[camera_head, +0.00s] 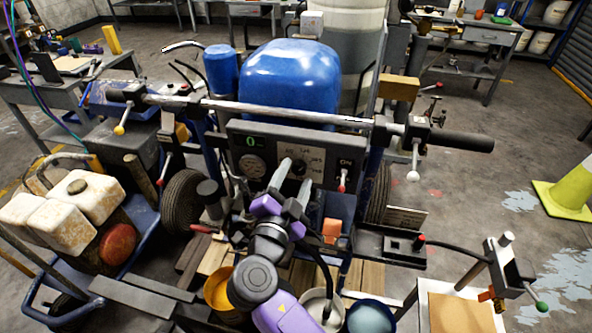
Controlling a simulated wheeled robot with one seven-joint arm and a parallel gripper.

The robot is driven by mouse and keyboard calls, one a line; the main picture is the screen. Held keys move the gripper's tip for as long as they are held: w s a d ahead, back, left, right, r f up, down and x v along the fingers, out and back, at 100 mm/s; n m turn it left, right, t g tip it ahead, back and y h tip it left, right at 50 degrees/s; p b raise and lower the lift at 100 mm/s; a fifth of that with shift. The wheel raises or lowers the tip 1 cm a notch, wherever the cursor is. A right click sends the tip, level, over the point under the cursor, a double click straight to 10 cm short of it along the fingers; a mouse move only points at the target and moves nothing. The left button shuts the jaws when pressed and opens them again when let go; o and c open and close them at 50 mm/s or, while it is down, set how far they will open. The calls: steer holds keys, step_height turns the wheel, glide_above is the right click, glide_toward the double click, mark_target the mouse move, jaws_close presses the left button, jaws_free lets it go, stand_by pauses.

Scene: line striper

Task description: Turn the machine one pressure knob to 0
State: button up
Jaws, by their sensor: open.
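The line striper (290,85) has a blue hood and a grey control panel (240,140) facing me.
A red-tipped switch (342,186) under an ON label is close right of the knob. A long handlebar (300,114) crosses above the panel. Buckets, including a yellow one (218,287), stand below my arm. A yellow-green cone (565,190) stands right.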

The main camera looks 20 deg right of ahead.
steer(key=shift+w+d, duration=0.4)
steer(key=shift+w, duration=0.05)
jaws_close()
